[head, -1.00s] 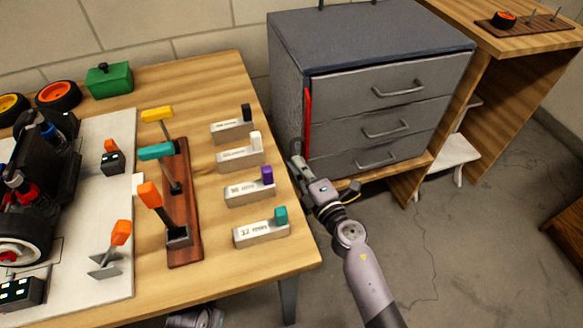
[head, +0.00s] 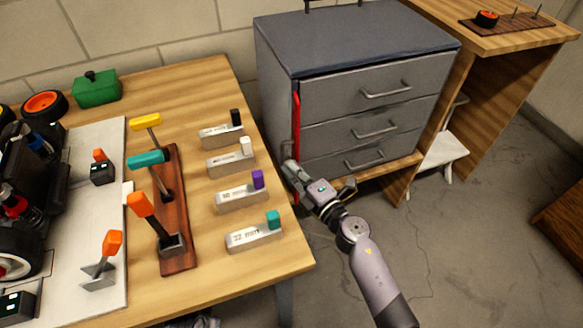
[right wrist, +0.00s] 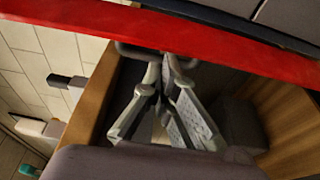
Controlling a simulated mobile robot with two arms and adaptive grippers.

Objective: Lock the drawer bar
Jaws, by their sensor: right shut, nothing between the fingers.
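The red drawer bar (head: 296,122) stands upright along the left front edge of the grey drawer cabinet (head: 352,45). Its three drawers appear shut. In the right wrist view the bar (right wrist: 215,45) crosses the top of the picture. My left gripper is not in view.
A wooden table (head: 205,85) with several labelled blocks, a brown rack (head: 180,235) of coloured-handled tools and a car stands left of the cabinet. A wooden desk (head: 500,75) stands to the right. The floor (head: 470,250) at front right is clear.

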